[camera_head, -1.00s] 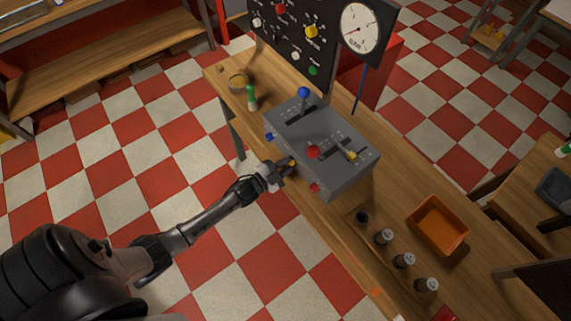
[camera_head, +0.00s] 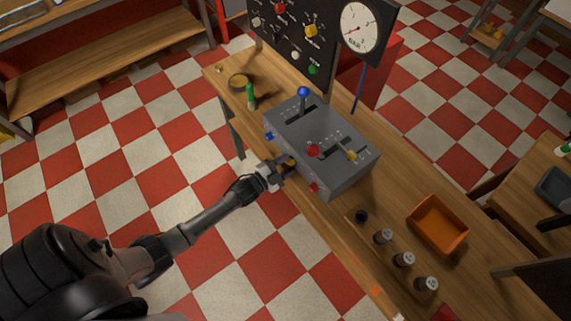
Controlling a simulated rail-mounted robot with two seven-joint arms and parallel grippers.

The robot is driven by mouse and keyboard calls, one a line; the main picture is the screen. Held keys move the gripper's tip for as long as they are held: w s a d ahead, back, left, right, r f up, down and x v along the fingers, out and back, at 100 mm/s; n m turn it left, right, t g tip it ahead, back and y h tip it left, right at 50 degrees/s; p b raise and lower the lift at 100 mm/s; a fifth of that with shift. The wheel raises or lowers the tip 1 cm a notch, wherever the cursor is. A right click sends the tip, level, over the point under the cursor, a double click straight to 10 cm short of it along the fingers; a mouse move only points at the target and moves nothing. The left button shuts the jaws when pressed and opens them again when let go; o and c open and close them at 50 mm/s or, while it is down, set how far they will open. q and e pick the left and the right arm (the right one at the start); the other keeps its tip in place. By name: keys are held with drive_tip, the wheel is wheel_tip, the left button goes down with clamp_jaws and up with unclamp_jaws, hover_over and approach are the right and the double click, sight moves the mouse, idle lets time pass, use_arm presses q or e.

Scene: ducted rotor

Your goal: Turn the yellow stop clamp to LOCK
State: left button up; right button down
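A grey control box (camera_head: 338,169) stands on the wooden bench. Its top has a blue-knobbed lever (camera_head: 302,92), a red-knobbed lever (camera_head: 313,150) and a small yellow-knobbed lever (camera_head: 351,155). Its front face has a blue knob (camera_head: 269,136), a red knob (camera_head: 314,187) and a yellow piece (camera_head: 291,161) between them, which looks like the stop clamp. My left gripper (camera_head: 286,168) is at the yellow piece and partly hides it. Whether its fingers are shut on it is too small to tell. The clamp's marks are not readable. My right gripper is not in view.
An orange tray (camera_head: 438,226) and several dark-bodied cylinders (camera_head: 383,236) are on the bench at the right. A green bottle (camera_head: 251,97) and a round tin (camera_head: 238,81) stand at the far left end. A black panel with a gauge (camera_head: 361,27) rises behind.

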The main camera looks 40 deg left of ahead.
use_arm(q)
drive_tip(key=shift+o, duration=0.3)
drive_tip(key=shift+s+a, duration=0.15)
drive_tip(key=shift+s, duration=0.4)
drive_tip(key=v, duration=1.2)
drive_tip(key=shift+s, duration=0.4)
